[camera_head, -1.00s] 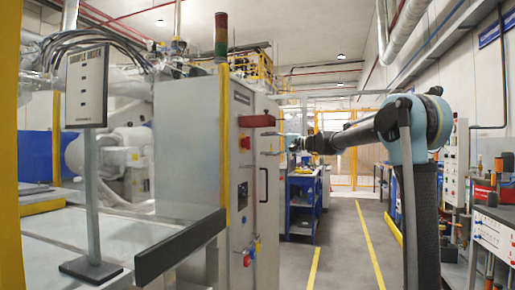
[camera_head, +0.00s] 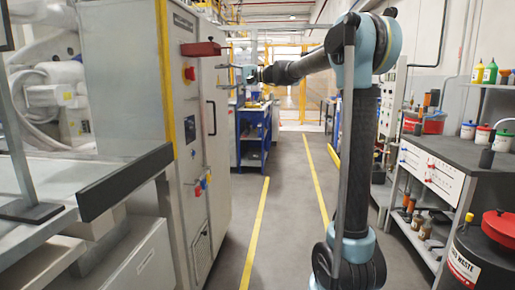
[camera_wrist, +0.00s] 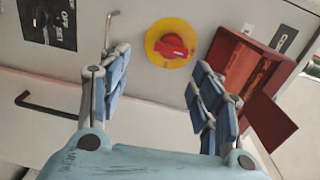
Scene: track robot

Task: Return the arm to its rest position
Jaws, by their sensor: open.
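My arm rises from its base on the right of the head view, bends at a high elbow and reaches left, about level. My gripper (camera_head: 232,76) is at its far end, in front of the grey cabinet (camera_head: 130,80). It is small there. In the wrist view my gripper (camera_wrist: 160,85) is open, its two blue-padded fingers wide apart with nothing between them. Beyond the fingers, on the cabinet face, is a red rotary switch on a yellow disc (camera_wrist: 172,46). A red box (camera_wrist: 248,72) sits to its right, close to the right finger in the picture.
The red box (camera_head: 201,48) juts from the cabinet near my gripper. A black handle (camera_head: 211,117) sits below. A blue workbench (camera_head: 253,135) stands farther back. The aisle between yellow lines is clear. At right are a tool bench (camera_head: 440,150) and a waste drum (camera_head: 480,262).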

